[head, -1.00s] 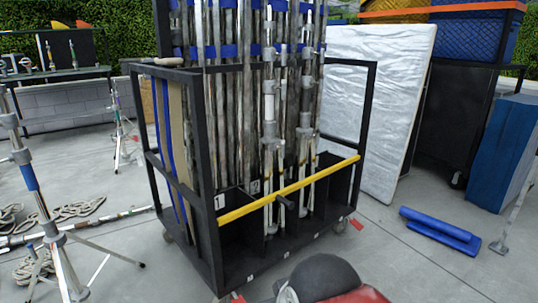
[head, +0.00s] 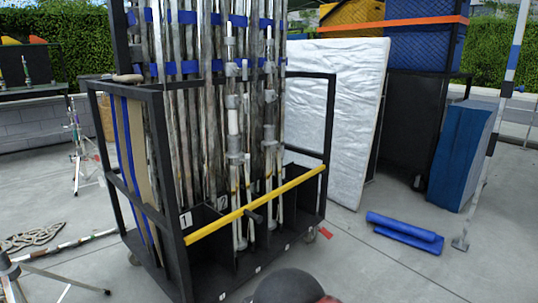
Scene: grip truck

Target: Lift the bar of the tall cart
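The tall cart (head: 172,205) is a black metal frame holding upright metal poles, left of centre in the head view. Its yellow bar (head: 290,188) runs across the front at low height, sloping up to the right in the picture, with a short dark handle-like piece near its middle. The bar spans from the left front post to the right front post. My gripper is not in view. A dark rounded part at the bottom edge looks like part of my own body.
A silver padded panel (head: 340,110) leans behind the cart on the right. Blue rolls (head: 405,230) lie on the floor at right, near a thin stand (head: 490,150) and a blue block (head: 462,155). Tripod legs (head: 50,275) and rope (head: 35,238) are at left. Concrete floor is open at front right.

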